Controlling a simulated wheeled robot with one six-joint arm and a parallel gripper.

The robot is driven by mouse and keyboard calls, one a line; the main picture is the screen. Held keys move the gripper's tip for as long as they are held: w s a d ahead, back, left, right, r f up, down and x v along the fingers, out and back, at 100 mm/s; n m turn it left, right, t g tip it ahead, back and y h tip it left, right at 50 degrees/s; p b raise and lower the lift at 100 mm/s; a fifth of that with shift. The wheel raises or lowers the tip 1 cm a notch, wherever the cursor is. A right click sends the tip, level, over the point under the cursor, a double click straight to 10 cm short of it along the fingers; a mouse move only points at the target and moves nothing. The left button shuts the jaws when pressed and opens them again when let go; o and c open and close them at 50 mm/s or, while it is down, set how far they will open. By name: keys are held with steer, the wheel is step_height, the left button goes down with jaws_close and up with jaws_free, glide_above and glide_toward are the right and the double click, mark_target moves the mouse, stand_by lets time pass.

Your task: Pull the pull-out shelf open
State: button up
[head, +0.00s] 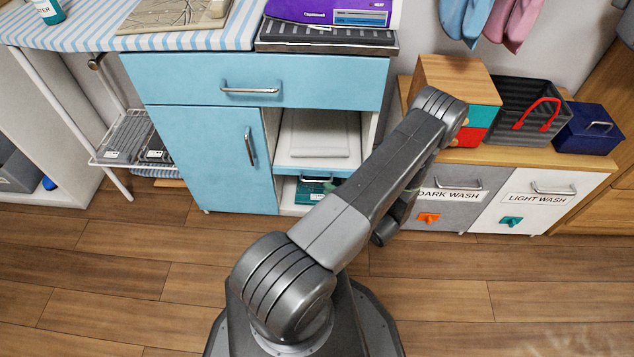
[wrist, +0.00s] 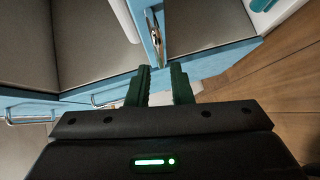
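The pull-out shelf (head: 290,163) is a pale board with a blue front edge in the open bay of the blue cabinet. A small metal handle (head: 316,179) is on its front. In the wrist view a metal handle (wrist: 155,35) on a blue strip lies just beyond my fingertips, roughly in line with the gap between them. My gripper (wrist: 160,72) is open, its two dark green fingers apart with nothing held. I cannot tell whether the fingers touch the handle. In the head view my arm hides most of the gripper.
The cabinet has a drawer (head: 215,75) above and a door (head: 205,155) left of the bay. Dark and light wash bins (head: 530,205) stand at right, with a crate (head: 525,110) and a blue box (head: 588,130) on top. The wooden floor (head: 120,265) in front is clear.

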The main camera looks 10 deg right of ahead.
mark_target(316, 181)
steer(key=b+x, duration=0.1)
steer(key=x, duration=0.6)
steer(key=shift+c, duration=0.4)
jaws_close()
